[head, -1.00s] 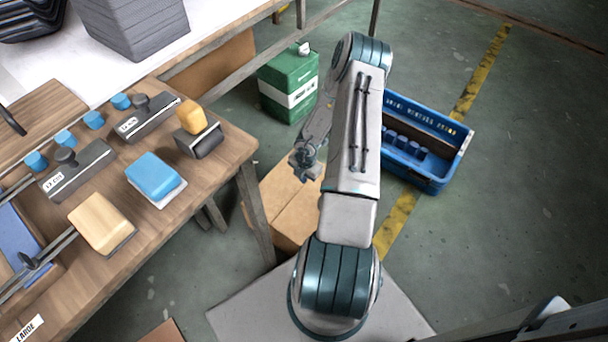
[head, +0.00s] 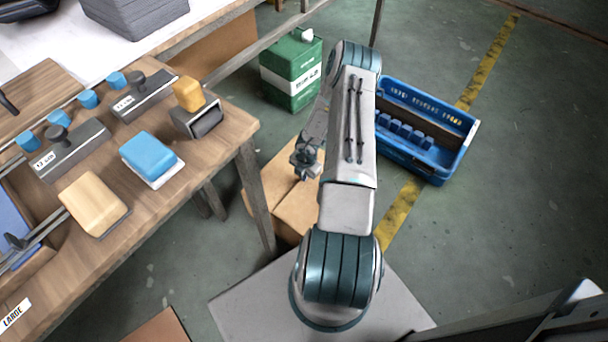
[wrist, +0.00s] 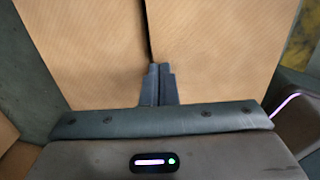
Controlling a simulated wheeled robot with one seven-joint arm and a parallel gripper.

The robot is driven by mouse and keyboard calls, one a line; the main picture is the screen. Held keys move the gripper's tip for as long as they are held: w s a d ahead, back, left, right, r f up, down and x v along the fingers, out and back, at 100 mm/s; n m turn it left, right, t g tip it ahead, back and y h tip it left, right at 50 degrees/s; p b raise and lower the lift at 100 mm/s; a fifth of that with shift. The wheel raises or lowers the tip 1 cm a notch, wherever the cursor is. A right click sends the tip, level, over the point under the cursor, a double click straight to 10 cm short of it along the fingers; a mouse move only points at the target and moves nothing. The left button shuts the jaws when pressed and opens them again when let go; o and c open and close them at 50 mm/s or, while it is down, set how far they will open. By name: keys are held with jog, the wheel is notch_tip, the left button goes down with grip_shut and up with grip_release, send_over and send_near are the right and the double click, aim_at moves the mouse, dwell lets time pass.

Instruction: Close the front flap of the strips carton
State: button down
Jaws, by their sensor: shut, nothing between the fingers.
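The brown cardboard carton (head: 268,190) stands on the floor, partly hidden behind my arm in the head view. In the wrist view two broad cardboard panels (wrist: 215,45) fill the picture, with a narrow dark gap between them. My gripper (wrist: 160,68) is shut and empty, its fingertips over the lower end of that gap. I cannot tell whether they touch the cardboard. In the head view my gripper (head: 304,172) is over the carton's top, beside my arm. A piece of cardboard (wrist: 6,133) shows at the wrist view's lower left; I cannot tell if it is the front flap.
A wooden table (head: 225,150) with blocks and stamps stands at left. A green box (head: 290,85) stands behind the carton, and a blue crate (head: 445,165) is to the right of my arm. Another brown piece (head: 160,330) shows at the bottom edge.

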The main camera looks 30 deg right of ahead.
jog(key=shift+w+d+g+p, duration=0.15)
jog(key=shift+g+p, duration=0.25)
jog(key=shift+p, duration=0.65)
jog(key=shift+w+f+g+h+p, duration=0.15)
jog(key=shift+f+g+h+p, duration=0.3)
jog(key=shift+p, duration=0.5)
jog(key=shift+s+a+f+g+p, duration=0.2)
jog(key=shift+a+f+g+p, duration=0.15)
jog(key=shift+g+p, duration=0.2)
jog(key=shift+r, duration=0.1)
jog(key=shift+r+p, duration=0.75)
jog(key=shift+r, duration=0.25)
notch_tip(320, 180, up, 13)
jog(key=p, duration=0.4)
jog(key=shift+r, duration=0.15)
